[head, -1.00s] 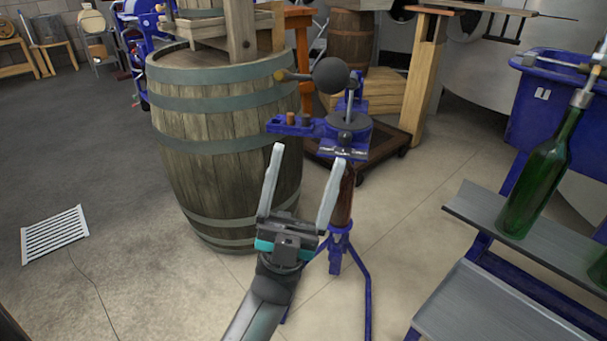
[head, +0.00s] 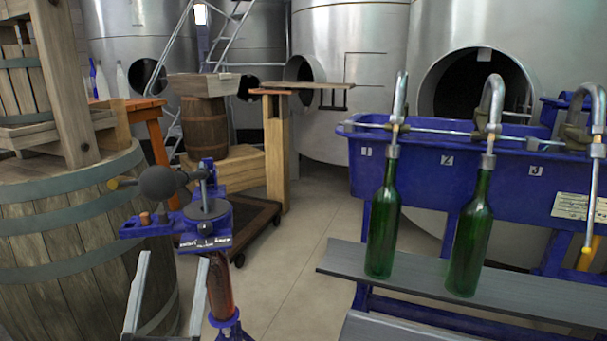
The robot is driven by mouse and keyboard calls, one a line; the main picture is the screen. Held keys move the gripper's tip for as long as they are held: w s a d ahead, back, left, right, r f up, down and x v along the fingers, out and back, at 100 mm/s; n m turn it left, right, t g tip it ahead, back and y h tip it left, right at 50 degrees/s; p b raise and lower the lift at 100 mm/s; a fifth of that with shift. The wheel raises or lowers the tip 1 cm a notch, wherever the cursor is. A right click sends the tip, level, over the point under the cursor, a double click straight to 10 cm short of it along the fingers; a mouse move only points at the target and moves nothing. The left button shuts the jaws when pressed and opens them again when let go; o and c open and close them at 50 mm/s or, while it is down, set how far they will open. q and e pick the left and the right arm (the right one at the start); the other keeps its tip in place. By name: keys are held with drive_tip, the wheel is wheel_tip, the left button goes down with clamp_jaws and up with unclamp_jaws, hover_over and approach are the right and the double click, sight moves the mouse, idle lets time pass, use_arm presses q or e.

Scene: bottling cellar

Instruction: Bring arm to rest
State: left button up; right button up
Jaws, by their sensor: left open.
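My left gripper (head: 173,258) is at the lower left of the head view. Its two pale fingers point up and stand apart, with nothing seen between them. Only the fingers show; the wrist and arm are below the picture. Just above and to the right of the fingertips is a blue corking stand (head: 222,243) with a dark ball knob (head: 157,183) on its lever. A brown bottle (head: 220,287) stands upright in it, to the right of the fingers. I cannot tell whether a finger touches the stand.
A large barrel (head: 70,260) stands at the left, close behind the fingers. At the right, a blue filling trough (head: 420,170) has a grey shelf (head: 335,258) holding green bottles (head: 382,225) (head: 470,235) under its spouts. Bare floor lies between stand and shelf. Steel tanks stand behind.

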use_arm(q)
wheel_tip(320, 180, down, 17)
drive_tip(key=w+n+g+y, duration=0.2)
drive_tip(key=n+g+y, duration=0.25)
drive_tip(key=g, duration=0.75)
drive_tip(key=s+d+f+n+g, duration=0.1)
drive_tip(key=s+d+f+g, duration=0.1)
drive_tip(key=s+f+g, duration=0.55)
drive_tip(key=s+f+g+p, duration=0.6)
drive_tip(key=s+f+p, duration=0.5)
drive_tip(key=s+p, duration=0.6)
use_arm(e)
drive_tip(key=s+f+g+p, duration=0.2)
drive_tip(key=s+f, duration=0.3)
drive_tip(key=f, duration=0.2)
use_arm(q)
drive_tip(key=s+a+r+g+p, duration=0.2)
drive_tip(key=s+a+p, duration=0.1)
drive_tip(key=s+p, duration=0.9)
drive_tip(key=shift+s, duration=0.35)
use_arm(e)
drive_tip(key=s+d+r+g, duration=0.1)
drive_tip(key=s, duration=0.6)
drive_tip(key=s+d+r, duration=0.1)
drive_tip(key=s+d, duration=0.1)
drive_tip(key=s, duration=0.5)
drive_tip(key=shift+s+d+g+h, duration=0.25)
drive_tip(key=shift+s+g+h, duration=0.05)
drive_tip(key=shift+s+g, duration=0.1)
